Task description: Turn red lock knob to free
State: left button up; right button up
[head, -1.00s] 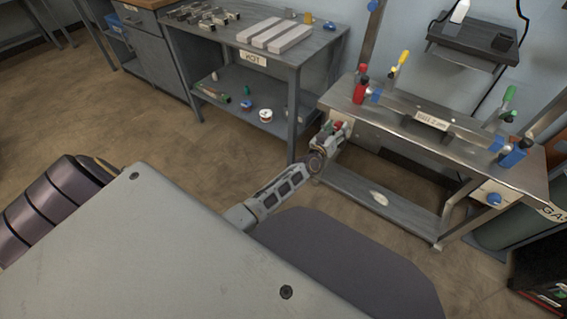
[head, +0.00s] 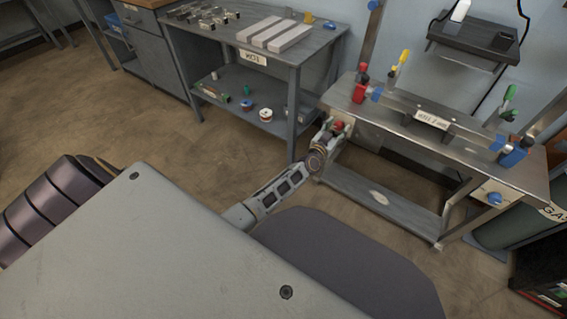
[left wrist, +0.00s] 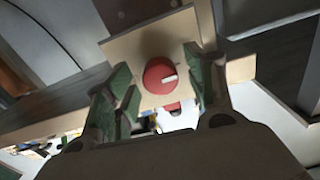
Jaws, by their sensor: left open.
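The red lock knob (left wrist: 160,75) is a round red disc with a white mark, set on a pale plate (left wrist: 122,48) in the left wrist view. In the head view the knob (head: 338,125) shows small at the left end of the steel fixture bench. My left gripper (left wrist: 162,98) is open, with one green-padded finger on each side of the knob. I cannot tell whether the pads touch it. In the head view my left gripper (head: 330,132) is at the plate on the bench's left end. My right gripper is not in view.
The fixture bench (head: 460,157) carries red and blue clamps with coloured handles. A blue knob (head: 494,198) sits at its right end. A grey table (head: 320,47) with pale bars stands at the left. Open floor (head: 150,130) lies in front.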

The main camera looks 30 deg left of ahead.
pick_arm(q)
jog(key=shift+m, duration=0.4)
